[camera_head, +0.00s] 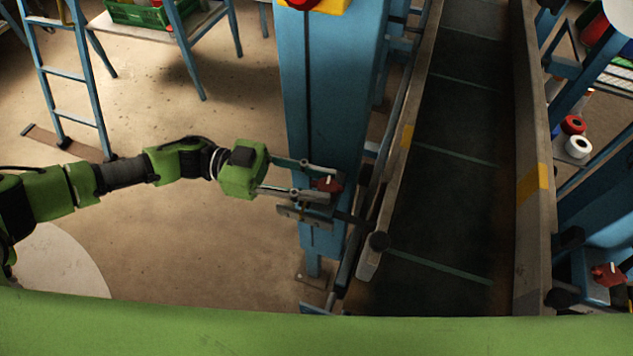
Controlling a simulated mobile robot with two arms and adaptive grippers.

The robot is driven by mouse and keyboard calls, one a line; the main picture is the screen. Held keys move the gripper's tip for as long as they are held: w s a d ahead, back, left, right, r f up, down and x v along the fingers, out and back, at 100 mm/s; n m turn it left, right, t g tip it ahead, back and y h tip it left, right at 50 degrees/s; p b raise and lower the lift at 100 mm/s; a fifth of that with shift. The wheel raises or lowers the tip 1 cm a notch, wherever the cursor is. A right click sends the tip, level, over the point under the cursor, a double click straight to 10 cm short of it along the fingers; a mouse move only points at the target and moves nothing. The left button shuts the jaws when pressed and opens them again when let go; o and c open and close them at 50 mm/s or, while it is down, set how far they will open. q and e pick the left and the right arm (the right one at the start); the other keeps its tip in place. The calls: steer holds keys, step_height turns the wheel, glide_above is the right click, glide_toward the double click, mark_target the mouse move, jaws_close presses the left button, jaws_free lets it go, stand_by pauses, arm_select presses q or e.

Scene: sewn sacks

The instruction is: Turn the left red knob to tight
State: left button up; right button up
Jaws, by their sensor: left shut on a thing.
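The left red knob (326,184) sits on the side of the blue machine column (335,100), left of the conveyor. My left gripper (318,186) reaches in from the left and is shut on this knob, with a finger on each side of it. The fingers and the small grey bracket hide part of the knob, and I cannot read any marking for its setting. A second red knob (608,275) with a pale pointer is at the lower right, on the far side of the conveyor. My right gripper does not show.
A dark conveyor belt (440,200) with side rails runs up the picture right of the column. A blue ladder (70,75) and a table with a green crate (140,14) stand at upper left. Red and white rolls (578,147) lie at right. The floor left of the column is mostly clear.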

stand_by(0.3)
arm_select(q)
steer(key=o, duration=1.1)
steer(key=a, duration=0.4)
steer(key=w+a, duration=0.1)
steer(key=a, duration=0.2)
steer(key=w+a, duration=0.1)
steer(key=a, duration=0.3)
steer(key=shift+w+a, duration=0.2)
steer(key=shift+a, duration=0.15)
